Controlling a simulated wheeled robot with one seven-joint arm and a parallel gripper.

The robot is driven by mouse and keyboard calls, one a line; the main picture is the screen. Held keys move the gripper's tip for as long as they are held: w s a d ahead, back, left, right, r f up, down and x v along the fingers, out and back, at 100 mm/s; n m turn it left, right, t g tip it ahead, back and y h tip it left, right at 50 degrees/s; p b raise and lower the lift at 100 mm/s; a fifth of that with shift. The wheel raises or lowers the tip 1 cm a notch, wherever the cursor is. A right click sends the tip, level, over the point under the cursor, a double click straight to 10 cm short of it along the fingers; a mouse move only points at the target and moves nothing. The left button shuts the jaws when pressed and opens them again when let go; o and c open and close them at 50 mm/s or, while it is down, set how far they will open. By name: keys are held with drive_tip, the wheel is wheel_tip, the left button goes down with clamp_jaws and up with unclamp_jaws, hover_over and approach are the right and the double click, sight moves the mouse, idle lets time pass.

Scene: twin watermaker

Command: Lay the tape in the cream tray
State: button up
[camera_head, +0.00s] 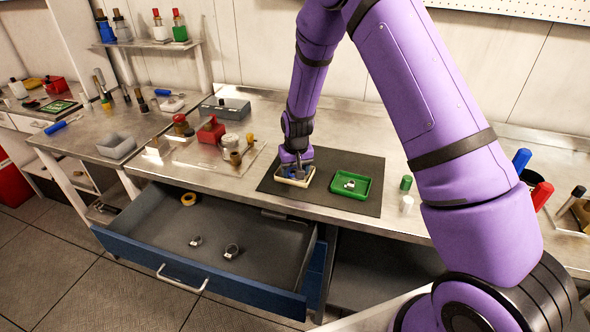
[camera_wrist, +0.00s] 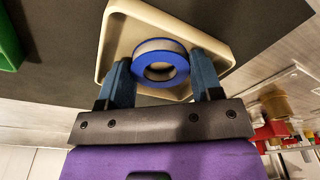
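The cream tray (camera_head: 306,182) lies on a dark mat on the bench. In the wrist view its rim (camera_wrist: 108,45) surrounds the tape, a blue roll (camera_wrist: 175,48) with a pale inner core. The tape is flat within the tray's outline, but I cannot tell whether it rests on the tray floor. My gripper (camera_head: 295,173) points down over the tray. Its two blue fingers (camera_wrist: 162,68) stand on either side of the tape, close to its outer edge. I cannot tell whether they press on it. In the head view my gripper hides most of the tape.
A green tray (camera_head: 364,191) with a small item stands right of the cream tray on the dark mat (camera_head: 369,166).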

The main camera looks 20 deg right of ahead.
drive_tip(key=shift+r, duration=0.1)
wheel_tip(320, 180, up, 13)
drive_tip(key=s, duration=0.2)
drive_tip(key=s+d+r+t, duration=0.1)
drive_tip(key=s+d+r, duration=0.1)
drive_tip(key=s+r, duration=0.6)
drive_tip(key=s+d+r+t, duration=0.15)
drive_tip(key=s+r, duration=0.35)
drive_tip(key=r, duration=0.6)
drive_tip(key=s+d+r, duration=0.1)
drive_tip(key=s+r, duration=0.2)
drive_tip(key=s, duration=0.8)
drive_tip(key=s+d+r+t, duration=0.1)
drive_tip(key=s+d+r, duration=0.1)
drive_tip(key=s, duration=0.9)
drive_tip(key=shift+s+d+r, duration=0.2)
drive_tip(key=shift+r, duration=0.35)
